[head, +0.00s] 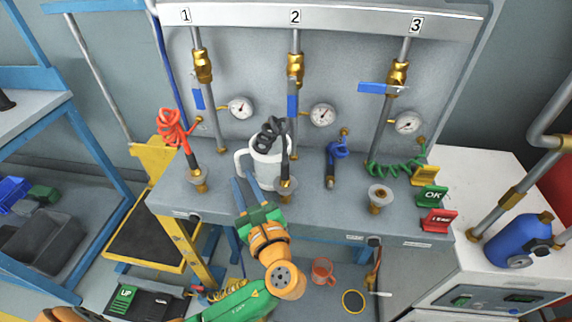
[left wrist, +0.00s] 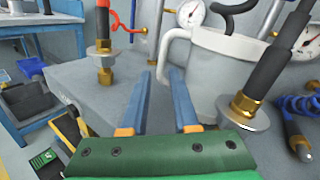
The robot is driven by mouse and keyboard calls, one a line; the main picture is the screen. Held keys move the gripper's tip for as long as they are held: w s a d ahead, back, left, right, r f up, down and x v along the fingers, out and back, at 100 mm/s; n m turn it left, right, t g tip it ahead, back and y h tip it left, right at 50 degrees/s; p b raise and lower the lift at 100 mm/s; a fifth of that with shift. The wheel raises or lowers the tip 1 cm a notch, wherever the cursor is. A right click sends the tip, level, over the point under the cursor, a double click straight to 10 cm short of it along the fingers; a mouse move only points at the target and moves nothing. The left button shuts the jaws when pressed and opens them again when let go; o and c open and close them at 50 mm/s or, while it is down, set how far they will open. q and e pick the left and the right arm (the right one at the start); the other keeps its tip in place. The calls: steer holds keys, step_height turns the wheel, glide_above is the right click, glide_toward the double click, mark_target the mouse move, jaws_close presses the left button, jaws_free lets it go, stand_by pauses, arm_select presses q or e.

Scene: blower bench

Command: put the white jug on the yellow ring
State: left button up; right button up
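The white jug (head: 266,165) stands on the grey bench, with a black coiled hose and hose end partly in front of it. Its handle is on the left side. In the left wrist view the jug (left wrist: 225,70) and its handle are just beyond the fingertips. My left gripper (head: 240,184) is open, its two blue fingers apart with nothing between them, close to the handle; contact cannot be told. The fingers also show in the left wrist view (left wrist: 163,76). The yellow ring (head: 353,301) lies on the floor in front of the bench, around a dark disc. My right gripper is not in view.
A hose fitting (head: 287,188) stands on the bench right in front of the jug. A red mug (head: 322,270) is on the floor left of the ring. Red (head: 172,127), blue (head: 337,150) and green (head: 394,172) hoses line the bench. A blue cylinder (head: 517,240) is at right.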

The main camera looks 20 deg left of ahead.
mark_target(238, 167)
arm_select(q)
steer(key=shift+w+a+r+m+g, duration=0.1)
steer(key=shift+m+g, duration=0.05)
steer(key=shift+m, duration=0.4)
steer(key=shift+w+a+m+g, duration=0.1)
steer(key=shift+m+g, duration=0.05)
steer(key=shift+m, duration=0.4)
steer(key=x, duration=0.7)
steer(key=shift+w+d+r, duration=0.1)
steer(key=shift+d+r, duration=0.05)
steer(key=shift+r, duration=0.05)
jaws_close()
